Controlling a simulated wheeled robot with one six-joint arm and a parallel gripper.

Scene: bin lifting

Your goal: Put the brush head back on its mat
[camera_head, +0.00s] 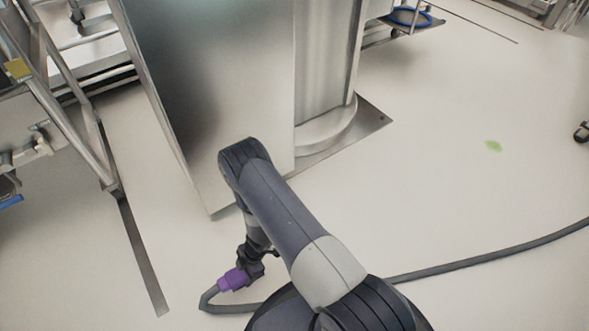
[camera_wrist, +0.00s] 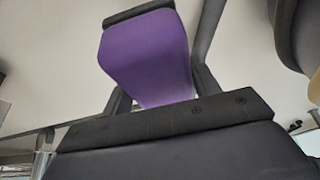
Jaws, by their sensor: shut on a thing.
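A purple block-like piece (camera_head: 232,280) is at the lower left of the head view, low over the pale floor. A grey hose (camera_head: 207,300) bends away from its outer end. I cannot tell whether this piece is the brush head or a handle of the hose. My gripper (camera_head: 246,273) is shut on the purple piece. In the wrist view the purple piece (camera_wrist: 148,58) fills the space between my dark fingers. I see no mat that I can make out in either view. Whether the piece touches the floor is unclear.
A tall metal cabinet or column (camera_head: 215,80) stands just beyond my arm, with a flat base plate (camera_head: 360,130). A metal frame (camera_head: 62,110) stands at the left. The hose runs behind my arm to the right.

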